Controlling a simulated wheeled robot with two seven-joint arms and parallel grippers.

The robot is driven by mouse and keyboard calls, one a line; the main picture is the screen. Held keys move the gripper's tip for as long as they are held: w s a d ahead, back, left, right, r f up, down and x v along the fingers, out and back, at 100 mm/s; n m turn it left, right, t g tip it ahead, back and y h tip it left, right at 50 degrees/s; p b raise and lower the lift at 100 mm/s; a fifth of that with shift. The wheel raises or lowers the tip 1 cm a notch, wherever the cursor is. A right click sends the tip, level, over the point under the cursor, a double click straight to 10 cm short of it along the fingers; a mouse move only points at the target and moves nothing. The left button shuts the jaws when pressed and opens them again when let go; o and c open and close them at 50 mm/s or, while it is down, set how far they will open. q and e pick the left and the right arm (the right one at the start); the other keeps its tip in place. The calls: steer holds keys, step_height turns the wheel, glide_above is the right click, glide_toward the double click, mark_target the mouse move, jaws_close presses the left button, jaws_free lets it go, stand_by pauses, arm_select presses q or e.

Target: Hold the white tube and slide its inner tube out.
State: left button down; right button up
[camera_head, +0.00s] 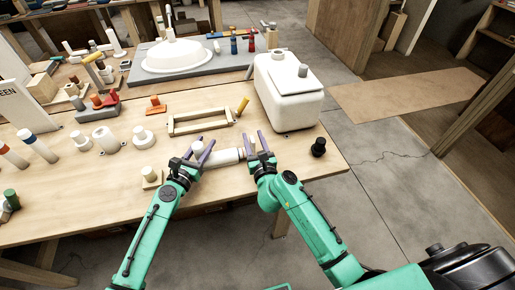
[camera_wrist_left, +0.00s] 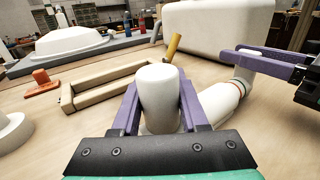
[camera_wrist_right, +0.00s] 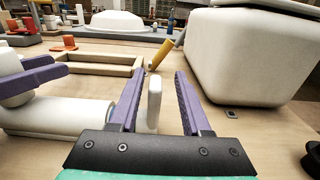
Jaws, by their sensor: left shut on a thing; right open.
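The white tube (camera_head: 226,157) lies sideways above the table, between my two grippers. My left gripper (camera_head: 203,146) is shut on its upright white stub (camera_wrist_left: 158,95) at the left end. In the left wrist view the tube's body (camera_wrist_left: 221,103) runs right from the stub and has a thin red ring. My right gripper (camera_head: 255,139) is open at the tube's right end. In the right wrist view a narrow white end piece (camera_wrist_right: 154,104) stands between its fingers, with a gap to the right finger. Whether the left finger touches it, I cannot tell. The inner tube is largely hidden.
A wooden frame (camera_head: 172,127) and a large white tank (camera_head: 292,108) stand behind the grippers. A black knob (camera_head: 319,147) is right of my right gripper, near the table's edge. Several white and coloured fittings lie left. A white block with a cap (camera_head: 150,178) is close to my left arm.

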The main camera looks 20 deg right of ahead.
arm_select(q)
steer(key=shift+s+f, duration=0.1)
steer(key=shift+f, duration=0.05)
arm_select(e)
steer(key=s, duration=1)
steer(key=shift+w, duration=0.1)
arm_select(q)
steer(key=shift+c, duration=1.7)
jaws_free()
steer(key=v, duration=1.2)
arm_select(e)
steer(key=shift+d, duration=0.1)
